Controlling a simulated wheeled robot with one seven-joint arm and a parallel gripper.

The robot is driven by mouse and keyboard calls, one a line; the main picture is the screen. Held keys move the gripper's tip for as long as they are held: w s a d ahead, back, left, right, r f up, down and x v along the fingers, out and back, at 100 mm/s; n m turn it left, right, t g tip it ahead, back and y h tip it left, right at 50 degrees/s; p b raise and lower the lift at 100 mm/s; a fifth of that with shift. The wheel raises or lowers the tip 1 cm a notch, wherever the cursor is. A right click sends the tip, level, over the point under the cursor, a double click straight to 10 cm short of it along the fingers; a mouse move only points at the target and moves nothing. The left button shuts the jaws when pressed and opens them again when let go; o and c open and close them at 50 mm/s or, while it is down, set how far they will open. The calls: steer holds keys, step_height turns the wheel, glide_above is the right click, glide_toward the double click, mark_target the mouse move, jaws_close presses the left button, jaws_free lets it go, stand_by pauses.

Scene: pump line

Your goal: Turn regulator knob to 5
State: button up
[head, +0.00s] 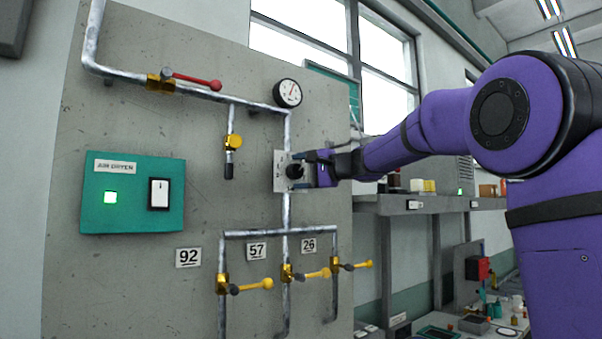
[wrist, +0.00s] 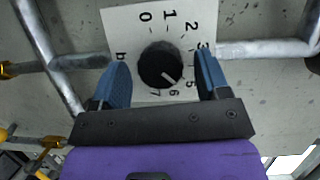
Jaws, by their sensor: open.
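The regulator knob (wrist: 158,63) is round and black, on a white dial plate (wrist: 120,25) with printed numbers. My gripper (wrist: 161,60) is open, with one blue finger on each side of the knob and a visible gap on both sides. The right finger hides the dial's edge near the 4. In the head view the knob (head: 294,171) sits on the panel's vertical pipe, with my gripper (head: 308,170) reaching it from the right.
A pressure gauge (head: 288,93) is above the knob. A red-handled valve (head: 190,80) is at upper left and several yellow-handled valves (head: 308,274) are below. A teal air dryer box (head: 132,193) with a lit green lamp is at left. Pipes run close around the dial plate.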

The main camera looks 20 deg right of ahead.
steer(key=v, duration=1)
steer(key=shift+s+d, duration=0.25)
steer(key=shift+s, duration=0.05)
steer(key=shift+f, duration=0.1)
steer(key=s+a+f+n+g+h, duration=0.25)
steer(key=s+a+f, duration=0.25)
steer(key=s+f, duration=0.3)
steer(key=s+a+f+n+g+h, duration=0.2)
steer(key=s+a+f+g, duration=0.25)
steer(key=s+f, duration=0.4)
steer(key=s+d+f+n+g+h, duration=0.1)
steer(key=s+f+n+h, duration=0.4)
steer(key=s+f, duration=1)
steer(key=shift+s+d+g+h, duration=0.35)
steer(key=shift+s+g+h, duration=0.05)
steer(key=shift+s+h, duration=0.15)
steer(key=shift+c, duration=0.2)
